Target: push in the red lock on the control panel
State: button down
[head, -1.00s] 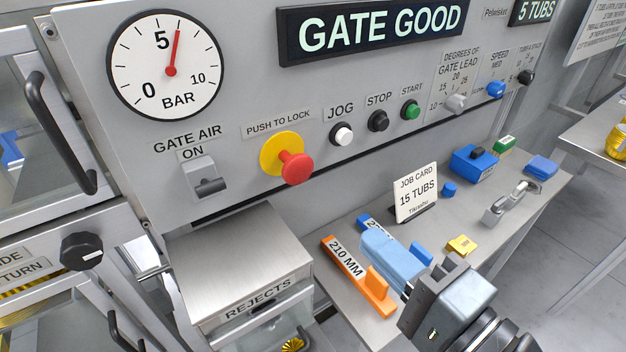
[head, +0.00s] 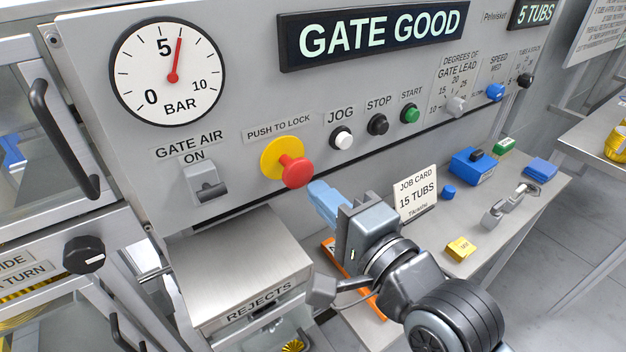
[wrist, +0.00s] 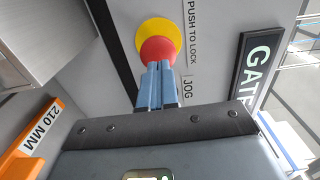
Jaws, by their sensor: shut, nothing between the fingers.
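The red lock (head: 296,171) is a mushroom button on a yellow round base (head: 272,158) under the "PUSH TO LOCK" label. It stands out from the grey control panel (head: 240,100). My gripper (head: 318,190) is shut and empty, its blue fingers pointing up and left toward the button, with the tips just below and right of it. In the wrist view, the fingertips (wrist: 156,68) overlap the lower edge of the red lock (wrist: 158,50). I cannot tell whether they touch it.
A white JOG button (head: 341,137), black STOP button (head: 378,125) and green START button (head: 410,114) sit to the right. The rejects box (head: 240,262) stands below left. An orange 210 MM block (wrist: 30,140) and a job card (head: 415,192) are on the shelf.

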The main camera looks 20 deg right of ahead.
aim_at(295, 171)
jog(key=shift+x, duration=1.4)
